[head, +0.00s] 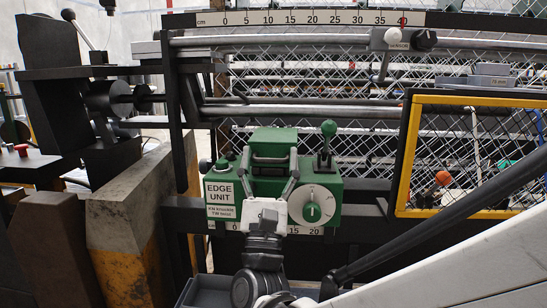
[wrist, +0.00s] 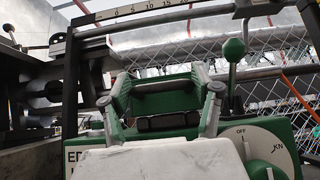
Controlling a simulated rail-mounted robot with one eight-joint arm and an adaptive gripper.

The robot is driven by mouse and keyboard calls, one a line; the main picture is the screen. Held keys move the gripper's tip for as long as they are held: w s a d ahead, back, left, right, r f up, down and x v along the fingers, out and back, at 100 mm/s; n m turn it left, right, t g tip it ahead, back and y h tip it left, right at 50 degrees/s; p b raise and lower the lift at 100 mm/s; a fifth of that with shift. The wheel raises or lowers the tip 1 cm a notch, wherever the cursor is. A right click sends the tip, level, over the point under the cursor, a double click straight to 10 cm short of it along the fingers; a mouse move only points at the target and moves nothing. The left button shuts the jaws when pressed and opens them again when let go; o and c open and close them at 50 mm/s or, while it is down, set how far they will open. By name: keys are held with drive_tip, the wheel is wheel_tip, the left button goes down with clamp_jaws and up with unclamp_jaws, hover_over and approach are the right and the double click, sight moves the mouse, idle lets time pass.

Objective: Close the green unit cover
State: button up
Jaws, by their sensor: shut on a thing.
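The green edge unit (head: 222,168) sits on the rail in the middle of the head view, with an "EDGE UNIT" label on its front. Its green cover (head: 274,135) stands up at the top of the unit, with a dark part below its upper edge. My gripper (head: 271,163) reaches up from below in front of the unit, one finger at each side of the cover. In the wrist view the fingers (wrist: 160,88) flank the green cover (wrist: 165,75), shut on it. The gripper body hides part of the unit's front.
A green-knobbed lever (head: 328,130) stands right of the cover, above a white dial (head: 313,206). A yellow-framed mesh guard (head: 401,165) is at the right. Chainlink mesh and a scale bar (head: 300,18) lie behind. A concrete block (head: 125,215) stands at the left.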

drive_tip(key=shift+f, duration=0.35)
drive_tip(key=o, duration=1.4)
drive_tip(key=shift+o, duration=0.2)
drive_tip(key=v, duration=1.2)
